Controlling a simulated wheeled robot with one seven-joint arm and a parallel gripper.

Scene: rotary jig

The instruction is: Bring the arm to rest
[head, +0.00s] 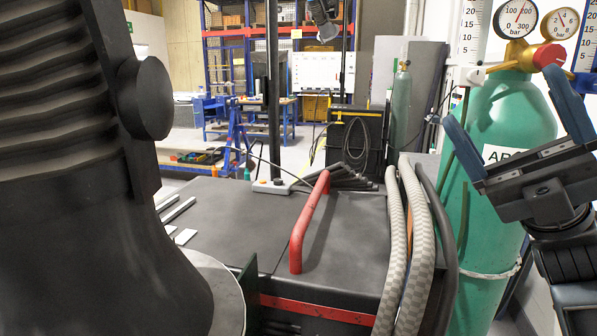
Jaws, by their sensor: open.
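My gripper (500,96) is at the right side of the head view. Its two blue fingers are spread wide and point up and to the left, with nothing between them. The gripper appears in front of a green gas cylinder (487,230) and hides part of its label and right side. I cannot tell how much space lies between them. My dark wrist runs down from the gripper to the lower right edge of the picture. The rest of the arm's pose cannot be made out.
A dark cabinet (233,212) with a red handle (309,222) stands in the middle. Thick hoses (418,245) run down between it and the cylinder. Gauges (516,18) and a red knob (549,56) top the cylinder. A blue workbench (273,106) and shelving stand far back.

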